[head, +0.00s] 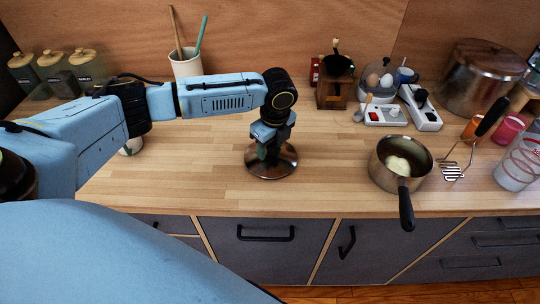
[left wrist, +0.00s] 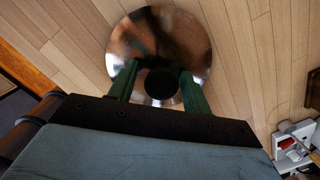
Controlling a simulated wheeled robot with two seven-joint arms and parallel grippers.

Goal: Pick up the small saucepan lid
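The small saucepan lid (head: 286,169) is a round, shiny metal disc lying on the wooden counter (head: 215,175), near the middle of the head view. My left gripper (head: 267,155) is directly above it, pointing down. In the left wrist view, the lid (left wrist: 165,30) lies under the fingers, and its round black knob (left wrist: 160,84) sits between them. The left gripper's green fingers (left wrist: 159,68) are apart, with a narrow gap on each side of the knob. The gripper hides part of the lid in the head view. My right gripper is not in view.
A saucepan (head: 400,183) with something pale inside stands right of the lid, its handle over the front edge. A utensil crock (head: 186,66) stands behind my left arm.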

